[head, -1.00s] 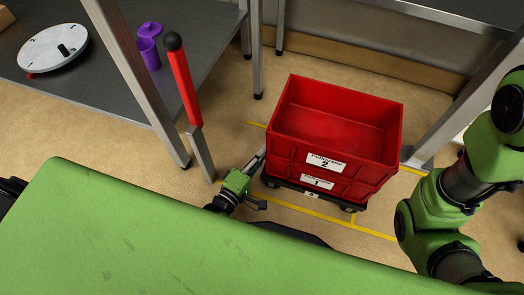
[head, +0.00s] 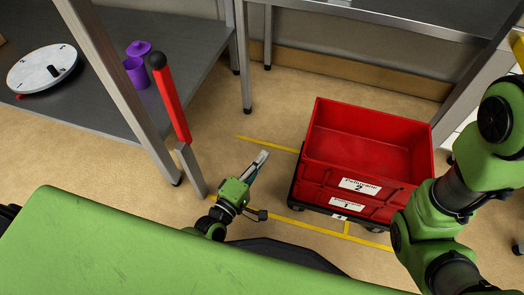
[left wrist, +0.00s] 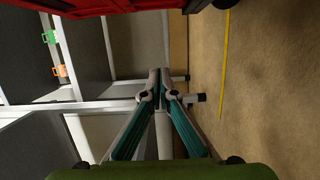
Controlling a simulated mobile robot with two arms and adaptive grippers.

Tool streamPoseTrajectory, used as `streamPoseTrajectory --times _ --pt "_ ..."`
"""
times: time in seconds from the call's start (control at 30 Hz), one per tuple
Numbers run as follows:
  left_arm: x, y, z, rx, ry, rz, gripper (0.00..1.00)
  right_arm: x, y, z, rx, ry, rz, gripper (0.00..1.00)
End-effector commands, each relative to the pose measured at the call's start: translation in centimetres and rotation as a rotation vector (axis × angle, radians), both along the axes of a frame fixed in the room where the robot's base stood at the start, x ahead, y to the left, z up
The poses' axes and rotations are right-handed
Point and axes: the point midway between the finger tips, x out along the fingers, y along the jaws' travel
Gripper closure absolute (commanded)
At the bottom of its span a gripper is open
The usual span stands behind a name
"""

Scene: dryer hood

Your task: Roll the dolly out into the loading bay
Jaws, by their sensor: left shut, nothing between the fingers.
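The dolly is a low black base (head: 297,201) on wheels. It carries stacked red crates (head: 318,173) with white labels reading 2 and 1; the top crate is empty. The dolly stands over yellow floor tape, right of my left gripper. My left gripper (head: 262,157) is low near the floor, shut and empty, with a gap to the dolly's left side. In the left wrist view its fingertips (left wrist: 160,75) meet, and a red crate edge (left wrist: 85,9) shows at the top. My right arm hides the crates' lower right corner; its gripper is out of view.
Yellow tape (head: 300,223) marks the floor. A red-handled lever (head: 171,100) stands left of my gripper. A grey table (head: 100,98) holds a purple cup (head: 137,73) and a white dial (head: 42,68). Floor between gripper and lever is open.

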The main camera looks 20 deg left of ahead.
Motion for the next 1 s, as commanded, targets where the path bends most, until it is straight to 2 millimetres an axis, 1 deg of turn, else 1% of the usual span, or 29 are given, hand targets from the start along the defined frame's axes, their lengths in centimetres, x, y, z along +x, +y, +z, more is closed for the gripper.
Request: streamPoseTrajectory --times 0.03,0.1,0.3,0.67,0.77,0.83,0.9,1.0 --pt "-0.1 -0.1 0.9 -0.003 -0.001 0.000 1.00 0.0 0.0 0.0 0.000 0.000 0.000 1.00" --pt "-0.1 0.0 1.9 -0.002 -0.001 0.000 1.00 0.0 0.0 0.0 -0.001 -0.001 0.000 1.00" --pt "0.0 -0.1 3.7 -0.001 -0.001 0.000 1.00 0.0 0.0 0.0 -0.001 -0.001 0.000 1.00" --pt "0.0 -0.1 4.4 0.000 0.000 -0.001 1.00 0.2 0.0 0.1 0.000 0.004 0.000 1.00" --pt "0.0 -0.1 5.7 0.000 0.000 -0.001 1.00 1.3 0.0 0.6 0.001 0.033 0.000 1.00" --pt "0.0 -0.1 7.2 0.000 -0.001 -0.001 1.00 2.6 -0.1 0.8 0.002 0.070 0.002 1.00" --pt "0.0 -0.1 8.5 0.000 0.000 -0.001 1.00 3.9 -0.2 0.8 0.005 0.106 0.004 1.00" --pt "0.0 -0.1 9.9 0.000 0.000 -0.001 1.00 5.3 -0.3 0.4 0.008 0.151 0.006 1.00"
